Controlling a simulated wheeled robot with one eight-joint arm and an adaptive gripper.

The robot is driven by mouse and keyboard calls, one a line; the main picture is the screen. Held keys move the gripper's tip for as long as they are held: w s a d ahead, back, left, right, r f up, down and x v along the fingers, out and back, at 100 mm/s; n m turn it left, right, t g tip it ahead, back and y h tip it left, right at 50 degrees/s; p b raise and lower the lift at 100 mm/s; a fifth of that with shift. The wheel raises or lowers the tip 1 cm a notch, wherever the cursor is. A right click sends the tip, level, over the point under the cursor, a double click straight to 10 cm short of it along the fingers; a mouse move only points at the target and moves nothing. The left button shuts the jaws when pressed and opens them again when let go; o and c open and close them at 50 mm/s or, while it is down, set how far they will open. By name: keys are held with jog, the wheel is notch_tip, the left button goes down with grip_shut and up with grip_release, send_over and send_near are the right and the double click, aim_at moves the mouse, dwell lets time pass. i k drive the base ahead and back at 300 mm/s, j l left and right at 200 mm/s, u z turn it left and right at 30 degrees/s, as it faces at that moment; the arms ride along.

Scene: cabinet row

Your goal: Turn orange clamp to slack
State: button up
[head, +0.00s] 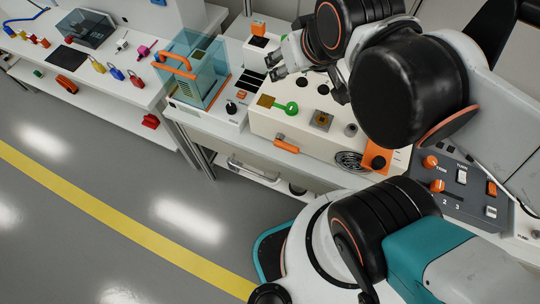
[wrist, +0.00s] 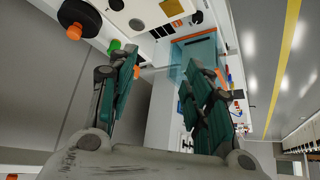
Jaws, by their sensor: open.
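Several orange parts show, and I cannot tell for certain which is the clamp. An orange lever-like piece (head: 286,146) sits on the front edge of the cream-white cabinet (head: 262,122).
A clear box with an orange handle (head: 176,60) stands left of the cabinet. A grey control panel (head: 455,185) is at right. The floor in front is clear.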

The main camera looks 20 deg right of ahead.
aim_at(278, 143)
jog(key=k+j+z, duration=0.2)
jog(key=k+j, duration=0.15)
jog(key=k+j+z, duration=0.2)
jog(key=k+j, duration=0.2)
jog(key=k+j+z, duration=0.15)
jog(key=k+j, duration=0.2)
jog(key=k+j+z, duration=0.2)
jog(key=k, duration=0.35)
jog(key=k+j+z, duration=0.2)
jog(key=k, duration=0.25)
